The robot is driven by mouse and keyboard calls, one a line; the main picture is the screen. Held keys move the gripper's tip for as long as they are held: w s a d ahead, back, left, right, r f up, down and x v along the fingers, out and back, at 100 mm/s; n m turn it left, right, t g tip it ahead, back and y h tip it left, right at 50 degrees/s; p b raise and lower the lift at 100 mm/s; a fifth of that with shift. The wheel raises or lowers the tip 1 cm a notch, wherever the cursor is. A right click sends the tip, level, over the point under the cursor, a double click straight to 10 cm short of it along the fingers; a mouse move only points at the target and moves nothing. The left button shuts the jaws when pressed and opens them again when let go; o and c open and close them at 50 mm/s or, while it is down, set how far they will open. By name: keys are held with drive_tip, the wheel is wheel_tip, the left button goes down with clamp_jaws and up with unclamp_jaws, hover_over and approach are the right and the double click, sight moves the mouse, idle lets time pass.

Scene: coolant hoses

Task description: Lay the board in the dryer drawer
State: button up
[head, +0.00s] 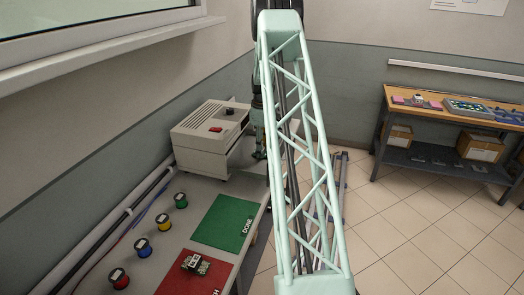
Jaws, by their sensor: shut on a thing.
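The dryer (208,130) is a beige box with a red switch, standing on the bench against the wall. Its right-hand front is partly hidden behind my arm, and I cannot see into a drawer. My gripper (260,154) is low at that front, small and partly covered by my lattice arm. It is shut, seemingly on the drawer's handle, though the held part is too small to make out. A small dark board-like piece (196,264) with a white label lies on the red mat (213,282), well apart from my gripper.
A green mat (223,222) marked DONE lies on the bench. Several coloured spools (142,247) stand along the wall side. Grey tubes or rails (342,185) are right of my arm. A wooden table (450,103) with parts stands at the far right. The tiled floor between is clear.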

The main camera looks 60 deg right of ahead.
drive_tip(key=shift+f, duration=0.2)
drive_tip(key=o, duration=0.9)
drive_tip(key=shift+c, duration=0.2)
drive_tip(key=shift+r, duration=0.15)
wheel_tip(320, 180, up, 12)
drive_tip(key=shift+p, duration=0.45)
drive_tip(key=shift+r, duration=0.1)
idle(0.3)
